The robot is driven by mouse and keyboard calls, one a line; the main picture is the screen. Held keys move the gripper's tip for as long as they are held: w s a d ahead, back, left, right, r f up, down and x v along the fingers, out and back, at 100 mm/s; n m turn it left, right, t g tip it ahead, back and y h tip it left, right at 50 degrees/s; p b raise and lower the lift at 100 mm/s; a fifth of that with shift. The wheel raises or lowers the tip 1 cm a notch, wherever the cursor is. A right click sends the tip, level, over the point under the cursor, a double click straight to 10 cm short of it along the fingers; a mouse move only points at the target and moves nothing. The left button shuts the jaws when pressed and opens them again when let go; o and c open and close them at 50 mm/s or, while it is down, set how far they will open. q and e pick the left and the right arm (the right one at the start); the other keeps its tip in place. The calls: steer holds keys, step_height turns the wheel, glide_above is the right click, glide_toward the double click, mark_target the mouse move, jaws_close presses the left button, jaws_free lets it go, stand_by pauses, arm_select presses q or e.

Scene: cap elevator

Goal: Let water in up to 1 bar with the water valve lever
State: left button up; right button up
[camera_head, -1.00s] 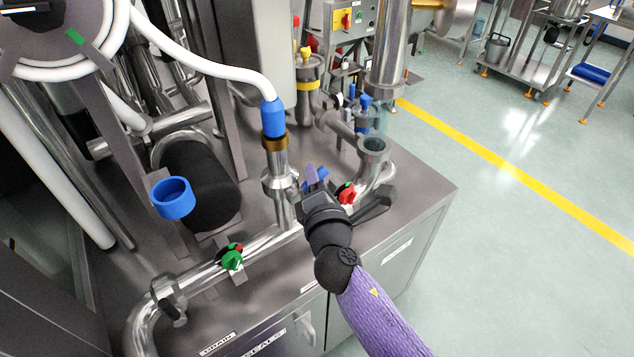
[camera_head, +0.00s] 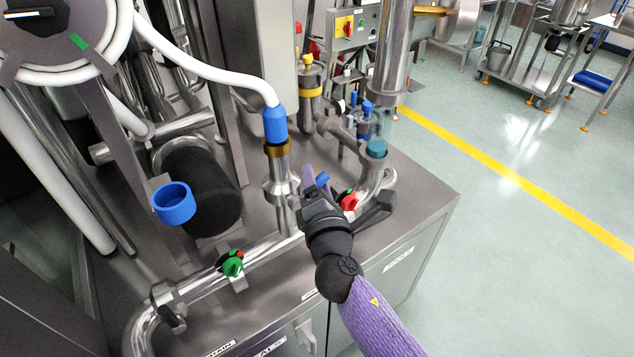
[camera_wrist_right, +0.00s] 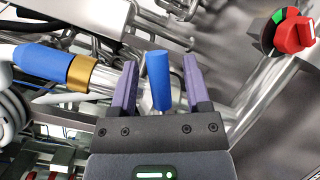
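The blue lever (camera_head: 322,180) stands beside the vertical steel pipe, under the hose with a blue end. In the right wrist view the blue lever (camera_wrist_right: 158,80) stands upright between the purple fingers. A gap shows on both sides of it. My right gripper (camera_head: 314,182) is open around the lever; it also shows in the right wrist view (camera_wrist_right: 160,88). In the head view the gripper hides part of the lever and its valve body. My left gripper is not in view. No pressure reading can be made out.
A red knob (camera_head: 348,201) sits close right of my gripper, and a green knob (camera_head: 232,263) on the lower pipe. The blue hose end (camera_head: 275,125) rises behind. A blue cup (camera_head: 174,203) is at the left.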

steer(key=s+d, duration=0.2)
steer(key=s, duration=0.7)
steer(key=shift+s+f+p, duration=0.2)
steer(key=shift+s+p, duration=0.2)
steer(key=shift+p, duration=0.05)
steer(key=s+d+f+m+g+h, duration=0.1)
steer(key=s+d+f+m+g, duration=0.2)
steer(key=f, duration=0.6)
steer(key=s+d+f+m+g+h, duration=0.1)
steer(key=s+d+f+m+g, duration=0.2)
steer(key=f, duration=0.7)
steer(key=s+d+f+m+g+h, duration=0.1)
steer(key=s+d+f+m+g, duration=0.2)
steer(key=f, duration=0.6)
steer(key=s+d+f+m+g, duration=0.2)
steer(key=s+f+m, duration=0.2)
steer(key=s, duration=0.4)
steer(key=s+d+f+m+g, duration=0.3)
steer(key=s+m, duration=0.3)
steer(key=s, duration=0.3)
steer(key=s+d+f+m+g, duration=0.2)
steer(key=s+f+m, duration=0.3)
steer(key=s, duration=0.4)
steer(key=shift+d+g+h, duration=0.4)
steer(key=shift+g, duration=0.3)
steer(key=shift+w, duration=0.1)
stand_by(0.4)
